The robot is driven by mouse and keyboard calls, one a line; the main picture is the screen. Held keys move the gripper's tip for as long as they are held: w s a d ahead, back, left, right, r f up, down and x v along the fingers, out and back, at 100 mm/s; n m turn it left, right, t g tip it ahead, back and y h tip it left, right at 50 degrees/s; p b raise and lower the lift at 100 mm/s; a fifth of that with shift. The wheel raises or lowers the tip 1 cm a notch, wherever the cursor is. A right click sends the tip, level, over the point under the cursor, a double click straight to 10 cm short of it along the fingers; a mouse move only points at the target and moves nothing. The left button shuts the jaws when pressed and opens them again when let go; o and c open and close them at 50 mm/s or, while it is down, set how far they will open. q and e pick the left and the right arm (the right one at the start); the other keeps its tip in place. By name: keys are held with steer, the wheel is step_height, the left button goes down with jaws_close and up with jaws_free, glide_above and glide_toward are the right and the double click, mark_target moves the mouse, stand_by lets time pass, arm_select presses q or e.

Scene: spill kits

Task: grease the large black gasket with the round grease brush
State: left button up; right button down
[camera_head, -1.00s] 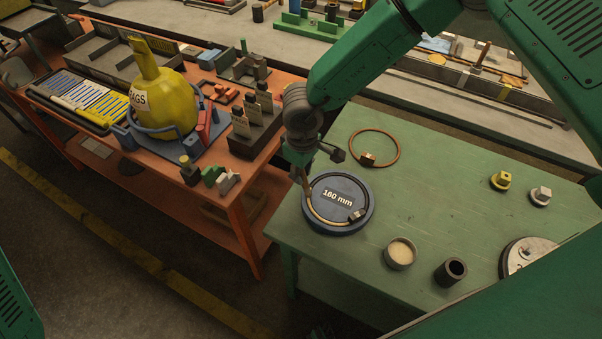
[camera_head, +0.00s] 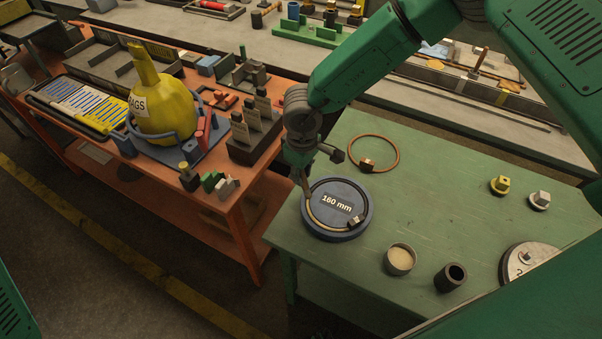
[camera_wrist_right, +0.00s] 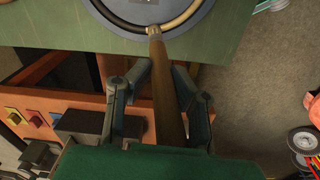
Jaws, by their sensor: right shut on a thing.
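The large black gasket (camera_wrist_right: 112,17) lies in the groove of a round blue-grey holder (camera_head: 362,226) marked "160 mm" on the green table. Part of the ring is tan, along the holder's lower left in the head view; the rest is black. My right gripper (camera_wrist_right: 157,85) is shut on the wooden handle of the round grease brush (camera_wrist_right: 168,90). The brush tip is at the ring in the right wrist view, where black meets tan. In the head view my right gripper (camera_head: 301,172) is over the holder's left edge. My left gripper is out of view.
A small cup of cream-coloured grease (camera_head: 400,257) and a dark hollow cylinder (camera_head: 450,277) stand right of the holder. A copper-coloured ring (camera_head: 393,151) lies behind. An orange bench (camera_head: 250,213) with a yellow rag bag (camera_head: 165,108) is at left.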

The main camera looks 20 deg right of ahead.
steer(key=shift+w+d, duration=0.5)
steer(key=shift+w+d, duration=0.15)
stand_by(0.4)
steer(key=shift+w+d, duration=0.25)
steer(key=shift+d, duration=0.15)
steer(key=shift+w+d, duration=0.1)
steer(key=shift+w+d, duration=0.3)
steer(key=shift+d, duration=0.2)
steer(key=shift+d, duration=0.15)
stand_by(0.5)
steer(key=shift+w+d, duration=0.2)
steer(key=shift+d, duration=0.4)
